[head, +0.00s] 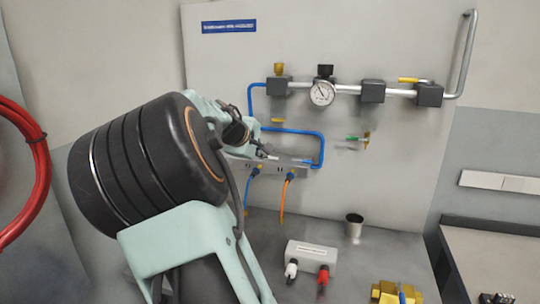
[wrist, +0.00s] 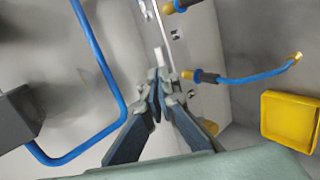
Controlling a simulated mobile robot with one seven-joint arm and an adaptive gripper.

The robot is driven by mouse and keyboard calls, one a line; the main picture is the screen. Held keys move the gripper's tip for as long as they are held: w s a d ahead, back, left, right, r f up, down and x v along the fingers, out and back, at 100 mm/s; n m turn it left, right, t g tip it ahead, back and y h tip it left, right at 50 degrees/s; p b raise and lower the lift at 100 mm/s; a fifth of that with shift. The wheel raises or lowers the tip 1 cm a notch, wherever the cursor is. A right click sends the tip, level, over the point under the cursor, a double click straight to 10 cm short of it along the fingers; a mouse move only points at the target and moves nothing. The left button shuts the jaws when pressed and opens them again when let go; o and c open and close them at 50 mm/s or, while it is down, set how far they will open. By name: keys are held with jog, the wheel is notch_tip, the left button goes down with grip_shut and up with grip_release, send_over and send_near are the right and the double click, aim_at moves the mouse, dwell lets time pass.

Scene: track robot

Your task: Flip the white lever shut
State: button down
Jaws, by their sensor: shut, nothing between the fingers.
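A small white piece, likely the white lever (wrist: 160,58), shows in the wrist view just beyond my fingertips, beside a grey metal strip. My gripper (wrist: 161,80) is shut and empty, with its tips very close to the white piece; I cannot tell whether they touch. In the head view my gripper (head: 258,151) is at the wall panel, just above the grey manifold (head: 262,171). The white lever is too small and too near the fingers there to tell its angle.
A blue pipe (head: 300,132) loops around the manifold area. Blue (head: 246,188) and orange (head: 283,198) hoses hang below it. A gauge (head: 322,93) and valves line the pipe above. A yellow bin (wrist: 291,121) shows at right.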

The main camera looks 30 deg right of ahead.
aim_at(273, 158)
jog(key=p+x, duration=0.1)
jog(key=x, duration=0.6)
jog(key=shift+w+d+f, duration=0.1)
jog(key=shift+f, duration=0.05)
jog(key=shift+w+d+f, duration=0.1)
jog(key=shift+w+d, duration=0.05)
jog(key=shift+d, duration=0.35)
jog(key=shift+a, duration=0.1)
